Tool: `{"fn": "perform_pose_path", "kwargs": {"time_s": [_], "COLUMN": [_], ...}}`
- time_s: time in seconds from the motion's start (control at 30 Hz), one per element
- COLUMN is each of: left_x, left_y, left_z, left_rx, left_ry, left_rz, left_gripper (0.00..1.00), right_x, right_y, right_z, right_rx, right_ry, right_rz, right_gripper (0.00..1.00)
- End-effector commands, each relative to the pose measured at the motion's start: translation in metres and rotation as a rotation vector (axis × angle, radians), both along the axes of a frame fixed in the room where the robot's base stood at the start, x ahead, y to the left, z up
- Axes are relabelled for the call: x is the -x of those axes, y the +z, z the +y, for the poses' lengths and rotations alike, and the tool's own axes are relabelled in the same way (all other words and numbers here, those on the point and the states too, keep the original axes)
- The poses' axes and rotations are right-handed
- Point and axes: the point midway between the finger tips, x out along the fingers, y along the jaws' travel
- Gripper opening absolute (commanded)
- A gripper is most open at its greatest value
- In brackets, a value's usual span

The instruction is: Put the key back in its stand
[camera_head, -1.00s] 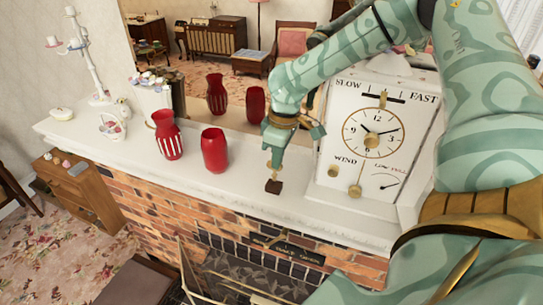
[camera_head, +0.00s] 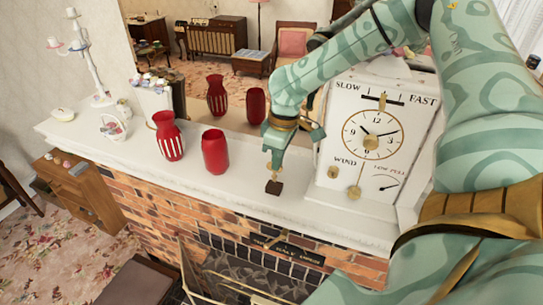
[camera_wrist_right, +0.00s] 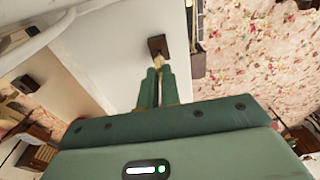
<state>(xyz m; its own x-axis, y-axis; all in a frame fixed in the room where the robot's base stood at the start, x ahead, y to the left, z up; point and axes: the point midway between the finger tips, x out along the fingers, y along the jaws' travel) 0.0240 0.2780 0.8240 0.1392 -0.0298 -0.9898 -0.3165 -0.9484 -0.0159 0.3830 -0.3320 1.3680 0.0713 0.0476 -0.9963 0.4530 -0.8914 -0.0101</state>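The small dark brown stand (camera_head: 273,188) is on the white mantel, in front of the clock's left side. My right gripper (camera_head: 272,164) points down just above it. In the right wrist view, the right gripper's fingers (camera_wrist_right: 158,80) are close together on a thin brass key (camera_wrist_right: 158,62). The key runs from the fingertips to the brown stand (camera_wrist_right: 157,46). The key's lower end meets the stand in the picture, but I cannot tell whether it is seated in it or only over it. The fingers hide most of the key. My left gripper is not in view.
The white clock (camera_head: 372,140) stands close to the right of the gripper. Two red vases (camera_head: 168,138) (camera_head: 215,152) stand to the left. The mirror (camera_head: 190,100) is behind. The mantel's front edge (camera_head: 235,205) is near the stand, with brick below.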

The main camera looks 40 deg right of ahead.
Motion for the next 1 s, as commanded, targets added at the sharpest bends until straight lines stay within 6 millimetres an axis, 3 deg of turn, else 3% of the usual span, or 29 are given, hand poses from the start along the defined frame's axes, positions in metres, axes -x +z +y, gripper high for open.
{"fn": "perform_pose_path", "kwargs": {"time_s": [1.0], "left_x": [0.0], "left_y": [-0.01], "left_z": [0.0], "left_rx": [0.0], "left_ry": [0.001], "left_rz": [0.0], "left_gripper": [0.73], "right_x": [0.0], "right_y": [-0.019], "right_z": [0.0], "right_rx": [0.0], "right_ry": [-0.004], "right_rz": [-0.001], "right_gripper": [0.0]}}
